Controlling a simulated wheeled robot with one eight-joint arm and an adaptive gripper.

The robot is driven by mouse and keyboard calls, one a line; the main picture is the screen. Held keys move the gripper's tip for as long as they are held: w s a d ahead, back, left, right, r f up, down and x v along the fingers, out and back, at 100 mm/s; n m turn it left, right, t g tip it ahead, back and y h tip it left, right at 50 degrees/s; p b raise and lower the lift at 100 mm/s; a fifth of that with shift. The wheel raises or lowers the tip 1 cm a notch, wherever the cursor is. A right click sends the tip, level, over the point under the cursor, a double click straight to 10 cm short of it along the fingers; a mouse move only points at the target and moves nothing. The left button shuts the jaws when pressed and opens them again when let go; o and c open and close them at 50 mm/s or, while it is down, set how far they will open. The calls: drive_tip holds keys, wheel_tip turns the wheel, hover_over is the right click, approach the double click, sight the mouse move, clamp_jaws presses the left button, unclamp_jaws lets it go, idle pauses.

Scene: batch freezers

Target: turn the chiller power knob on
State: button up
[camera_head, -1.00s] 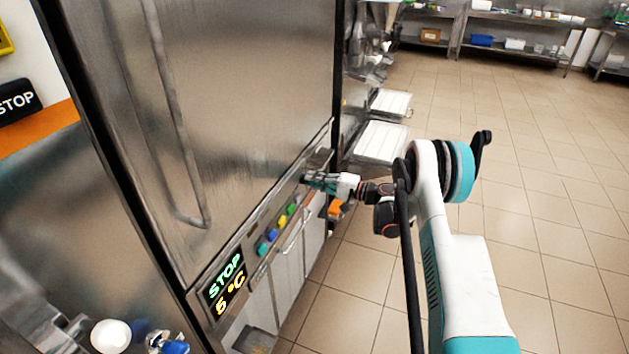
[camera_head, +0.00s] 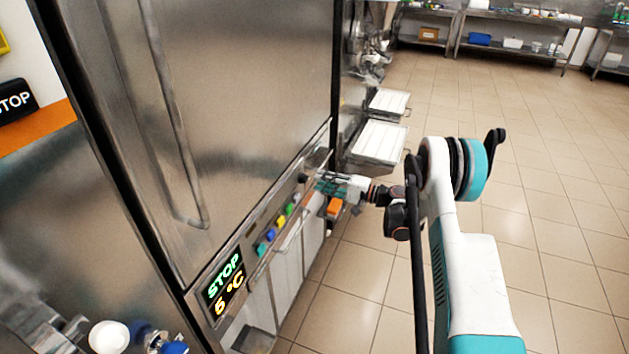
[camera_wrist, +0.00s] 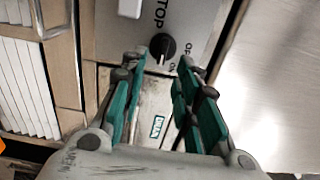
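My gripper (camera_wrist: 160,66) is open and empty. Its two green fingers stand apart, with the knob ahead of their gap and apparently not touched. In the head view my gripper (camera_head: 320,184) is just right of a small dark knob (camera_head: 303,178) on the chiller's front strip.
The chiller display (camera_head: 225,285) shows STOP and a temperature in °C. Several coloured buttons (camera_head: 272,235) line the strip beside a rail handle (camera_head: 290,235). White-lidded trays (camera_head: 380,142) stand beyond the chiller. The tiled floor (camera_head: 560,200) at right is clear.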

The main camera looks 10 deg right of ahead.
drive_tip(key=v, duration=0.7)
drive_tip(key=shift+s+d, duration=0.2)
drive_tip(key=shift+d, duration=0.1)
